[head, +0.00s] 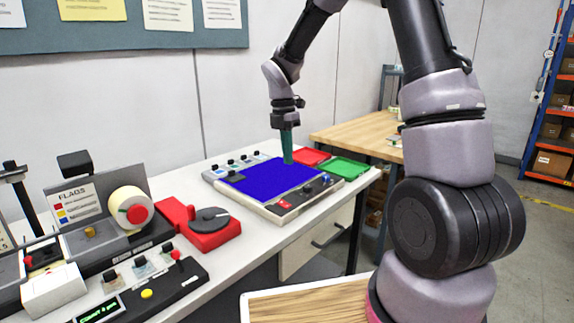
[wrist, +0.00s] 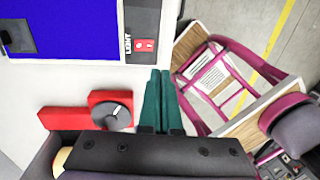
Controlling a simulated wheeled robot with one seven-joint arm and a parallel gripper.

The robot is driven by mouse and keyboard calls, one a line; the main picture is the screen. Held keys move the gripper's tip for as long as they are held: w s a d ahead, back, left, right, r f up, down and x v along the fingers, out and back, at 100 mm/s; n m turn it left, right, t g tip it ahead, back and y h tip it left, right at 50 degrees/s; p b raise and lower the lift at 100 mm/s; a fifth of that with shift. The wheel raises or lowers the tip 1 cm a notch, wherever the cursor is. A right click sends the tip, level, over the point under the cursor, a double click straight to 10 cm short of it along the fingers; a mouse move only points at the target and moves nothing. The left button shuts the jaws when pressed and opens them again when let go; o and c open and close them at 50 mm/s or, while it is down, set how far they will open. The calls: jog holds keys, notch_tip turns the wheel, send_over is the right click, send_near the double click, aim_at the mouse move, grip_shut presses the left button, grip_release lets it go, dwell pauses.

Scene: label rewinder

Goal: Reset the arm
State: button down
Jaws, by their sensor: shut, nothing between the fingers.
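My gripper (head: 287,147) hangs from my arm, pointing down over the far side of a panel with a blue screen (head: 268,180). Its green fingers are together with nothing between them. In the wrist view my gripper (wrist: 160,74) shows its two green fingers side by side, in front of the white table edge. The blue screen also shows at the top left of the wrist view (wrist: 65,28). Whether the fingertips touch anything cannot be told.
A red device with a dark knob (head: 208,221) sits left of the panel. A rewinder with a white roll (head: 131,208) stands further left on the white table (head: 262,238). Red (head: 311,157) and green (head: 348,168) trays lie behind the panel. A wooden table (head: 362,126) stands beyond.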

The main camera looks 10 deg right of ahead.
jog(key=shift+r, duration=0.1)
jog(key=s+d+r+m+t+y, duration=0.1)
jog(key=s+d+r+m+t, duration=0.15)
jog(key=s+r+m, duration=0.35)
jog(key=s+d+r+m+t, duration=0.1)
jog(key=s+d+r+m, duration=0.2)
jog(key=r+m, duration=0.5)
jog(key=s+d+r+m+t+y, duration=0.1)
jog(key=s+d+r+m+t, duration=0.2)
jog(key=s+m, duration=0.9)
notch_tip(320, 180, up, 4)
jog(key=m+t, duration=0.2)
jog(key=m, duration=0.1)
jog(key=shift+s+d+f+y, duration=0.15)
jog(key=shift+s+f+y, duration=0.05)
jog(key=shift+y, duration=0.2)
jog(key=c, duration=1.5)
grip_release()
jog(key=shift+c, duration=0.2)
